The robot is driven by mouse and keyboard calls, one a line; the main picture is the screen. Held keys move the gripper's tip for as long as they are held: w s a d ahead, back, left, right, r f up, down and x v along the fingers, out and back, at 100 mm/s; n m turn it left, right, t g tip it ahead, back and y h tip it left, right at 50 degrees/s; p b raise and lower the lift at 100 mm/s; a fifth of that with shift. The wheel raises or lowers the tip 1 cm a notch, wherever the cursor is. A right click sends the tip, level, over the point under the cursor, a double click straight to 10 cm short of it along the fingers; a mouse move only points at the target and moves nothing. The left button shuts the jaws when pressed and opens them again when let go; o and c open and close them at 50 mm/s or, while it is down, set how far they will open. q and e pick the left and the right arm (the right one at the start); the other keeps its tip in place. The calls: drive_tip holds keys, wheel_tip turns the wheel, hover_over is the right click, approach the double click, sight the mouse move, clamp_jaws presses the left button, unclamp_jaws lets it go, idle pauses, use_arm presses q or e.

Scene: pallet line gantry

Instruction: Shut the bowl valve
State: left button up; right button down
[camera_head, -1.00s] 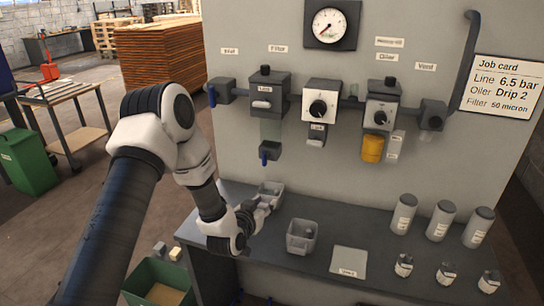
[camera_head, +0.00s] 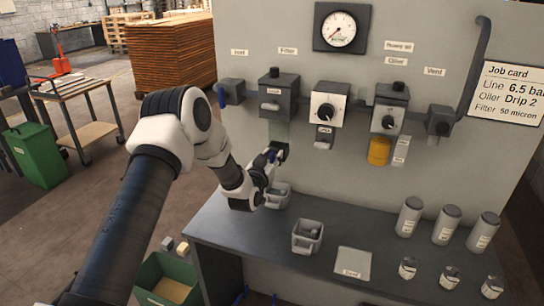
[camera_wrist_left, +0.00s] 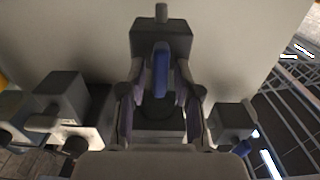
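The filter (camera_head: 283,92) hangs on the grey panel in the head view, with a glassy bowl (camera_head: 278,128) below it. My left gripper (camera_head: 273,156) is at the bottom of that bowl and hides the bowl valve there. In the left wrist view, the blue valve lever (camera_wrist_left: 161,70) points upward in the picture between my two dark fingers. The fingers stand apart on either side of the lever, with gaps visible, so the gripper is open around it. My right gripper is in neither view.
The inlet valve (camera_head: 231,92) is left of the filter, the regulator (camera_head: 326,106) right of it, then the oiler (camera_head: 390,108). Below, a grey bench (camera_head: 235,225) carries a small tray (camera_head: 278,195), a grey bin (camera_head: 307,238) and several canisters (camera_head: 409,217).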

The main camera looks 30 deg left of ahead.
use_arm(q)
clamp_jaws()
drive_tip(key=shift+a+f+n+b, duration=0.1)
drive_tip(key=shift+f+n+b, duration=0.1)
drive_tip(key=shift+n+b, duration=0.75)
drive_tip(key=shift+s+a+f+n+b, duration=0.1)
drive_tip(key=shift+a+f+n+b, duration=0.05)
drive_tip(key=shift+n+b, duration=2.7)
drive_tip(key=shift+a+f+n+b, duration=0.2)
drive_tip(key=shift+n+b, duration=2.3)
drive_tip(key=shift+b, duration=0.6)
drive_tip(key=shift+s+a+f+n+b, duration=0.1)
drive_tip(key=shift+a+f+n+b, duration=0.05)
drive_tip(key=shift+n+b, duration=2.7)
drive_tip(key=shift+o, duration=2.1)
unclamp_jaws()
